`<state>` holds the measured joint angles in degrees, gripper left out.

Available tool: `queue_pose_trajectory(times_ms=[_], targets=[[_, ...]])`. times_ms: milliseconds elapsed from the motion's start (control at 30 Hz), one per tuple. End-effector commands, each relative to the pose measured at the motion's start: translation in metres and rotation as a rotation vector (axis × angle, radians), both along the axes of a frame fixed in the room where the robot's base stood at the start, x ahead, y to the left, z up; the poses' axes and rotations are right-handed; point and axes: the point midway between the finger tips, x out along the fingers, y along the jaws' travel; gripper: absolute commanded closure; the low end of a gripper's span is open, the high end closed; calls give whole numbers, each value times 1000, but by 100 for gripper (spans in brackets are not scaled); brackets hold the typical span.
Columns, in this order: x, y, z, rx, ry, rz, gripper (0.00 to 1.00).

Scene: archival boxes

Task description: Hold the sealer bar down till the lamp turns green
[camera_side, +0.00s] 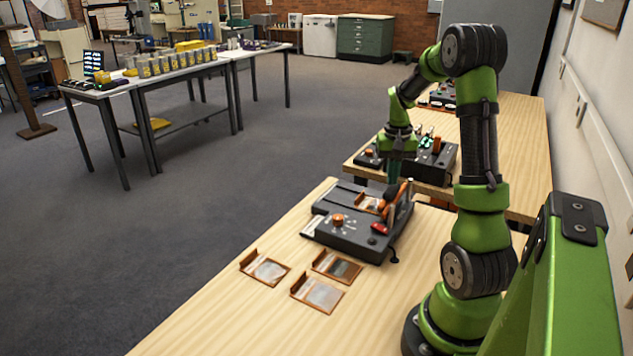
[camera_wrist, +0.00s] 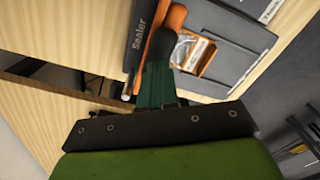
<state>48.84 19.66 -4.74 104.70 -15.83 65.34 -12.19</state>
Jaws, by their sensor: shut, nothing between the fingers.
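The dark grey sealer (camera_side: 345,236) stands on the near wooden table, with an orange knob (camera_side: 338,220) and a red part (camera_side: 380,228) on its front panel. I cannot tell whether the red part is the lamp; no green light shows. The bar, marked "Sealer" (camera_wrist: 138,38), has an orange strip along it in the wrist view. Near its right end in the side view is an orange part (camera_side: 398,194). My gripper (camera_side: 393,178) is shut and empty above the sealer's back. In the wrist view its fingertips (camera_wrist: 157,68) are by the bar's black-tipped part; contact is unclear.
Several orange-edged flat pouches (camera_side: 318,294) lie in front of the sealer. Another dark device (camera_side: 432,160) stands on the table behind. A long table with several tins (camera_side: 175,64) stands at the left. A wall runs along the right.

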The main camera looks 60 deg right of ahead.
Motion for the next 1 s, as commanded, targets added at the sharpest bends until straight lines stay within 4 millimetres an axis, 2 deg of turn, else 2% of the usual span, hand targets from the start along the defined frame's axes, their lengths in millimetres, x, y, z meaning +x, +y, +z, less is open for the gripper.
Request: queue_pose_trajectory(times_ms=[1000], targets=[[0, 0, -30, 0, 0, 1, 100]])
